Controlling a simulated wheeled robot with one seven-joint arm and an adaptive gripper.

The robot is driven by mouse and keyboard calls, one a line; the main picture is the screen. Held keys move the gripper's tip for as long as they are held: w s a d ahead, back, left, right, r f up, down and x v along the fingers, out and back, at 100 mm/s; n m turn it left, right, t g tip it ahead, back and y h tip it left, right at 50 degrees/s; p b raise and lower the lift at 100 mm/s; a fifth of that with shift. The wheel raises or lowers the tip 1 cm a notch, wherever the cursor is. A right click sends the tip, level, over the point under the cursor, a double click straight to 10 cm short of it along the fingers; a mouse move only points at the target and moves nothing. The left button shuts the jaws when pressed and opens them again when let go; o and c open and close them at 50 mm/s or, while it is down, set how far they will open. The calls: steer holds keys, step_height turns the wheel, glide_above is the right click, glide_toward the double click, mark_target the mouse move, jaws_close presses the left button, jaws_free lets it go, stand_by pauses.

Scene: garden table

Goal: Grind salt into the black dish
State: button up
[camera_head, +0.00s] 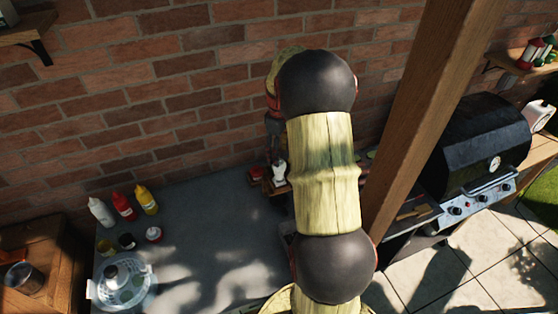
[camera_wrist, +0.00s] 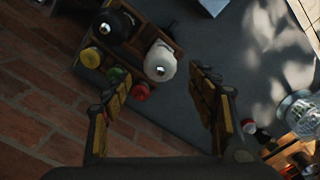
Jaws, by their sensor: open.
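A white grinder (camera_wrist: 160,62) stands in a wooden caddy (camera_wrist: 175,42) beside a black grinder (camera_wrist: 112,27). The white one also shows in the head view (camera_head: 279,172), by the brick wall. My gripper (camera_wrist: 158,92) is open and empty, its fingers spread on the near side of the caddy, apart from the white grinder. In the head view my arm hides most of the gripper. Two small dark round things, one at left (camera_head: 105,247) and one at right (camera_head: 126,241), sit on the table's left part; I cannot tell which is the black dish.
The caddy also holds yellow (camera_wrist: 90,57), green and red-topped items. White, red and yellow bottles (camera_head: 123,206), a red-and-white jar (camera_head: 153,234) and a lidded glass pot (camera_head: 125,285) stand at the table's left. The grey table's middle (camera_head: 215,225) is clear. A wooden post (camera_head: 425,110) and grill stand right.

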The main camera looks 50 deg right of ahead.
step_height(320, 180, up, 6)
steer(key=shift+r, duration=0.15)
stand_by(0.7)
